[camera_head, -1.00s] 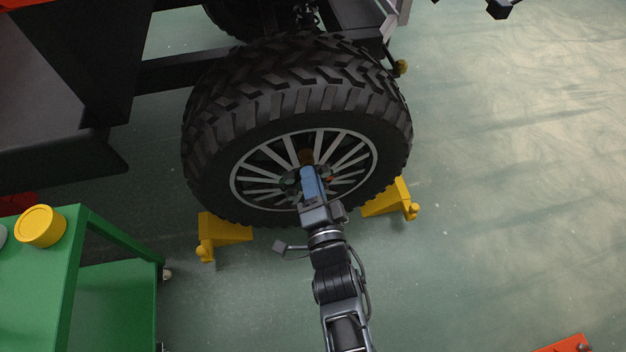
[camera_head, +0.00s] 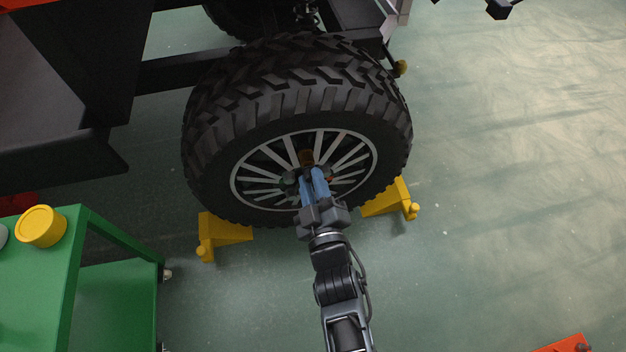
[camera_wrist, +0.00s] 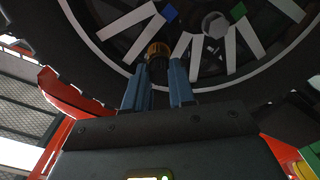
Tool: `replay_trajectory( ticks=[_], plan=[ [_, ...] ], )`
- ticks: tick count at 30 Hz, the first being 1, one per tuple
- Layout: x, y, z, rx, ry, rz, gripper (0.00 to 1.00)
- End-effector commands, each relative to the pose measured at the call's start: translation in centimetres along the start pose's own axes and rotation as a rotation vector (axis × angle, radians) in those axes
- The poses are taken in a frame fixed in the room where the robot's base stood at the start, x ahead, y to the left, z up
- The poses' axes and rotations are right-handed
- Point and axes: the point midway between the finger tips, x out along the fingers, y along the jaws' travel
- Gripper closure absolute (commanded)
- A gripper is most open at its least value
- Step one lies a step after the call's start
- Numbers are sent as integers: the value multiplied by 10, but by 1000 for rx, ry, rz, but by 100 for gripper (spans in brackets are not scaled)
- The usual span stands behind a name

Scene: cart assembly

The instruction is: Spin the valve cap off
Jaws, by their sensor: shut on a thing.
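The valve cap (camera_wrist: 157,50) is a small amber-brown cylinder at the wheel rim in the wrist view. The two blue fingers of my gripper (camera_wrist: 162,72) stand on either side of it, and the gripper is shut on it. In the head view my gripper (camera_head: 313,174) reaches to the wheel (camera_head: 290,108) from below, its fingers side by side in front of the spokes. The wheel is black with thick tread and grey spokes. The contact at the fingertips is small, and whether the cap has come away from its stem cannot be told.
Yellow chocks (camera_head: 226,228) sit against the tyre at both sides. A green cart (camera_head: 85,225) with a yellow round container (camera_head: 41,226) stands at the lower left. An orange-red object (camera_head: 566,345) lies at the lower right edge.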

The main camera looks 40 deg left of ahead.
Motion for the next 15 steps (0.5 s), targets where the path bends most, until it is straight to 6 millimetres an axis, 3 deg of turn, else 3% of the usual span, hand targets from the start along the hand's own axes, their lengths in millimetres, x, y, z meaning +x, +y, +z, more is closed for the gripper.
replay_trajectory(
  ticks=[15],
  plan=[
    [-37, 2, -2, 3, -2, 1, 100]
  ],
)
